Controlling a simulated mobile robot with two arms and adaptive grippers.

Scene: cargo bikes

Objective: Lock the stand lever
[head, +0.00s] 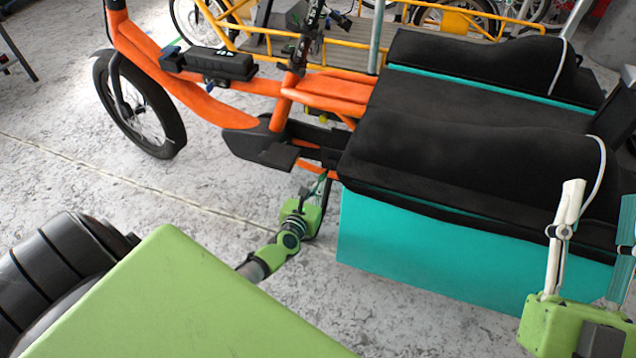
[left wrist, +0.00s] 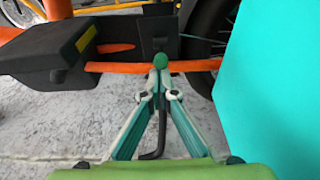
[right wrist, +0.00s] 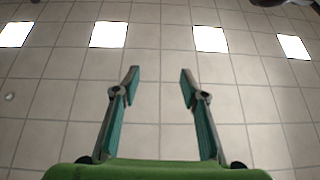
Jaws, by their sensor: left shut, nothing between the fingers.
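The orange cargo bike (head: 320,88) stands upright with a teal box (head: 440,250) at its rear. In the left wrist view a small round green knob (left wrist: 160,59) shows just past my left fingertips, below the dark frame plate. A black bent rod (left wrist: 157,146), which looks like part of the stand, shows behind and between the fingers. My left gripper (left wrist: 160,70) is shut and empty, low beside the bike; whether its tips touch the knob I cannot tell. It also shows in the head view (head: 322,182). My right gripper (right wrist: 160,78) is open and empty, pointing upward.
Black cushions (head: 450,155) cover the box. A yellow bike (head: 440,17) stands behind.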

